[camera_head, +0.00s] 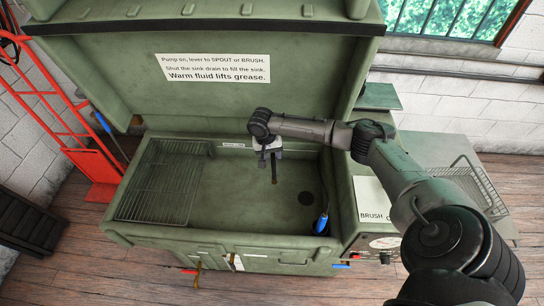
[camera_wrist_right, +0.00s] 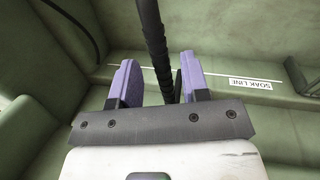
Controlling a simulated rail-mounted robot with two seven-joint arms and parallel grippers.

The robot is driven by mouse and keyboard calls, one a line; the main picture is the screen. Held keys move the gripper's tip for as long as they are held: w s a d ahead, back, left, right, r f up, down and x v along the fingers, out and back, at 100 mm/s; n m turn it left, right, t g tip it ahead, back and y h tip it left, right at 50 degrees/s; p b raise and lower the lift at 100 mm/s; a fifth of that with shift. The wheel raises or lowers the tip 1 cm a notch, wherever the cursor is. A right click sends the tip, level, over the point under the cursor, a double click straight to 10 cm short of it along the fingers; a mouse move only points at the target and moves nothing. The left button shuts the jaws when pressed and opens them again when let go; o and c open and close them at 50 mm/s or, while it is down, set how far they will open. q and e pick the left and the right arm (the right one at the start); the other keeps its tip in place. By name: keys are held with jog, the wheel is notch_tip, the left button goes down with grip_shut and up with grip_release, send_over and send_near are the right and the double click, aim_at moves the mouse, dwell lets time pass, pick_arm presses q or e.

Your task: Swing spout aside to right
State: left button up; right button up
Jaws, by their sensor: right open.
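The spout (camera_wrist_right: 155,45) is a black, ribbed, flexible tube in the right wrist view. It runs down between the two purple-padded fingers of my open right gripper (camera_wrist_right: 158,80), with gaps on both sides. In the head view my right gripper (camera_head: 268,158) is over the middle of the green sink basin (camera_head: 255,210). A thin dark piece, apparently the spout's lower end (camera_head: 274,174), hangs just below it; the gripper and arm hide the rest. My left gripper is not in view.
A wire rack (camera_head: 160,185) fills the basin's left side. A dark round drain (camera_head: 307,198) and a blue-tipped brush (camera_head: 321,223) are at its right. The raised lid (camera_head: 210,110) stands behind. A wire basket (camera_head: 470,185) sits to the right.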

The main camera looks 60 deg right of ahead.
jog(key=shift+s+f, duration=0.1)
jog(key=shift+f, duration=0.45)
grip_shut()
